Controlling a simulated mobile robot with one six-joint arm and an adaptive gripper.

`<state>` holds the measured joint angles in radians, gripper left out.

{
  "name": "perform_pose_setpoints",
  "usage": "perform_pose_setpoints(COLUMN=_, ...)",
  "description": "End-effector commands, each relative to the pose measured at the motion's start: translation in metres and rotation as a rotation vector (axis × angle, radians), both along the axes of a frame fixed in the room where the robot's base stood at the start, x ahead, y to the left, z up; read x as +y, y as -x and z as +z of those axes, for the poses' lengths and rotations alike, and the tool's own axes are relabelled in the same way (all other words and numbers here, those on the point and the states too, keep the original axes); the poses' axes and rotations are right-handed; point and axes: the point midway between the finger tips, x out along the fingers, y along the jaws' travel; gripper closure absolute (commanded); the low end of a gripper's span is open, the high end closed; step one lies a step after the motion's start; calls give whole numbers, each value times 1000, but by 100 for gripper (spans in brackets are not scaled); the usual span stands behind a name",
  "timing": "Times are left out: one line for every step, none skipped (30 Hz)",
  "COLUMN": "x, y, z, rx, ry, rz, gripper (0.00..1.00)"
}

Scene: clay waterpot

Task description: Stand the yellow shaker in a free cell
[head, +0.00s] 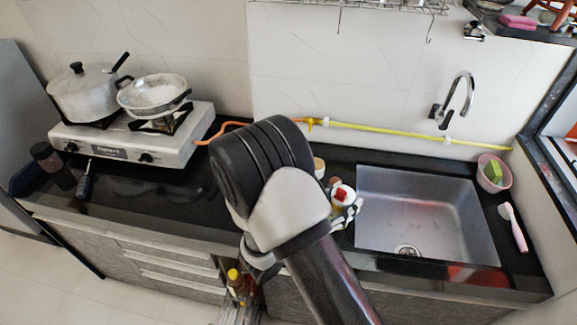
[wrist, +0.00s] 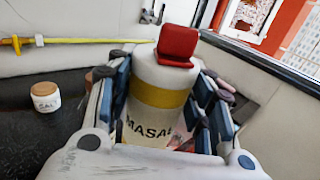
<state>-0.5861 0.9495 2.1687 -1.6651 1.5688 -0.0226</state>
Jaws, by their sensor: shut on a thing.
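The shaker (wrist: 158,95) has a white body, a yellow band, a red flip cap and lettering that reads "MASA" before it is cut off. My gripper (wrist: 162,80) is shut around its body, one finger on each side. The shaker looks roughly upright in the wrist view. In the head view its red cap (head: 341,195) shows just right of my arm, near the sink's left edge. My arm hides much of that area. I cannot tell whether the shaker touches the counter. No holder with cells shows clearly.
A small jar labelled salt (wrist: 45,97) stands on the dark counter to the left. The sink (head: 425,210) lies to the right. A stove (head: 135,140) with a pot (head: 88,95) and a pan (head: 153,95) is at left. Yellow-capped bottles (head: 235,280) show low behind my arm.

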Motion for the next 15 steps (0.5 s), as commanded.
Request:
perform_pose_setpoints(x=4, y=-6, z=0, rx=-2, ry=-1, rz=11, gripper=79)
perform_pose_setpoints(x=7, y=-11, z=0, rx=-2, ry=-1, rz=21, gripper=79)
perform_pose_setpoints(x=12, y=-19, z=0, rx=-2, ry=-1, rz=39, gripper=79)
perform_pose_setpoints(x=16, y=-26, z=-1, rx=-2, ry=-2, rz=53, gripper=79)
perform_pose_setpoints(x=21, y=-34, z=-1, rx=-3, ry=-1, rz=71, gripper=79)
perform_pose_setpoints(x=29, y=-46, z=0, rx=-4, ry=-2, rz=96, gripper=79)
perform_pose_setpoints(x=36, y=-55, z=1, rx=-5, ry=-2, rz=117, gripper=79)
perform_pose_setpoints(x=42, y=-64, z=1, rx=-4, ry=-1, rz=138, gripper=79)
perform_pose_setpoints(x=51, y=-77, z=3, rx=-4, ry=-2, rz=168, gripper=79)
perform_pose_setpoints(x=58, y=-87, z=4, rx=-5, ry=-1, rz=191, gripper=79)
perform_pose_setpoints(x=64, y=-96, z=7, rx=-6, ry=-1, rz=213, gripper=79)
perform_pose_setpoints(x=73, y=-108, z=9, rx=-5, ry=-1, rz=243, gripper=79)
perform_pose_setpoints(x=80, y=-117, z=12, rx=-4, ry=-1, rz=263, gripper=79)
perform_pose_setpoints(x=86, y=-125, z=14, rx=-5, ry=-1, rz=284, gripper=79)
perform_pose_setpoints(x=94, y=-135, z=17, rx=-4, ry=-1, rz=310, gripper=79)
